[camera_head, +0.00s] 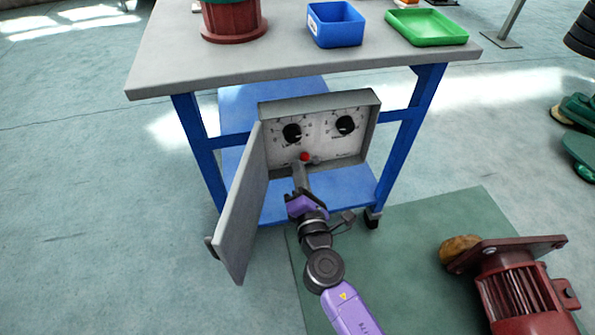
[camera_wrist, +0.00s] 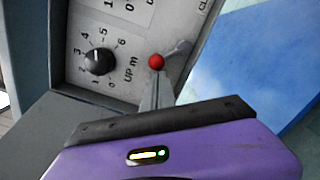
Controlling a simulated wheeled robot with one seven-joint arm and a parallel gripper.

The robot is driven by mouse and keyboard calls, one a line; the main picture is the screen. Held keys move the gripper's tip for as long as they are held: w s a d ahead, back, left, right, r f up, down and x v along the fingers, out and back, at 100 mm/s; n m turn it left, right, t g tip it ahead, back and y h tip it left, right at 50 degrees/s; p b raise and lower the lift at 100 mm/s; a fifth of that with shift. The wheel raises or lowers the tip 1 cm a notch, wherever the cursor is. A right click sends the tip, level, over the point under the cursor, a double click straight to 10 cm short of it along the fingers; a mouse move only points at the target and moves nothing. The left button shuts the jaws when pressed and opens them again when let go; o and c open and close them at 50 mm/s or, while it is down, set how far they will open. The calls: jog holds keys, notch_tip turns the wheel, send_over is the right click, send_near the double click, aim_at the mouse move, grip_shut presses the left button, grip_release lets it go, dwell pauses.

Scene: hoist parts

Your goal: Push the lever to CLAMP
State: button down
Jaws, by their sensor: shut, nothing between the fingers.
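A grey control box (camera_head: 368,109) with its door (camera_head: 245,205) swung open to the left hangs at the front of the workbench. Its pale panel carries two black dials. A lever with a red ball knob (camera_head: 304,156) sits low in the middle of the panel; the red knob also shows in the wrist view (camera_wrist: 156,62). A grey shaft end shows to the right of the knob in the wrist view. My gripper (camera_head: 300,170) is shut and empty, its fingertips just below the knob. I cannot tell whether they touch it. The CLAMP lettering is not clearly readable.
The open door stands close on the left of my arm. A blue bin (camera_head: 336,25) and a green tray (camera_head: 427,27) stand on the workbench (camera_head: 290,68). A dark red motor (camera_head: 515,290) lies on the green mat at the right.

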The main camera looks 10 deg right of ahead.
jog(key=r+m, duration=0.1)
jog(key=m, duration=0.1)
jog(key=d+r+m, duration=0.1)
jog(key=m, duration=0.2)
jog(key=shift+d+r, duration=0.15)
jog(key=m, duration=0.2)
jog(key=d+r+m, duration=0.1)
jog(key=d+m, duration=0.1)
jog(key=m, duration=0.1)
jog(key=shift+r+m+g+p, duration=0.25)
jog(key=shift+m+g+p, duration=0.05)
jog(key=d+m, duration=0.1)
jog(key=m, duration=0.1)
jog(key=d+m, duration=0.1)
jog(key=m, duration=0.1)
jog(key=shift+d+r+p, duration=0.1)
jog(key=shift+r+p, duration=0.05)
jog(key=shift+p, duration=0.2)
jog(key=m, duration=0.1)
jog(key=d+m, duration=0.1)
jog(key=shift+m, duration=0.3)
jog(key=shift+d+f+m+p, duration=0.25)
jog(key=shift+d+m+p, duration=0.25)
jog(key=shift+m, duration=0.4)
jog(key=shift+s, duration=0.15)
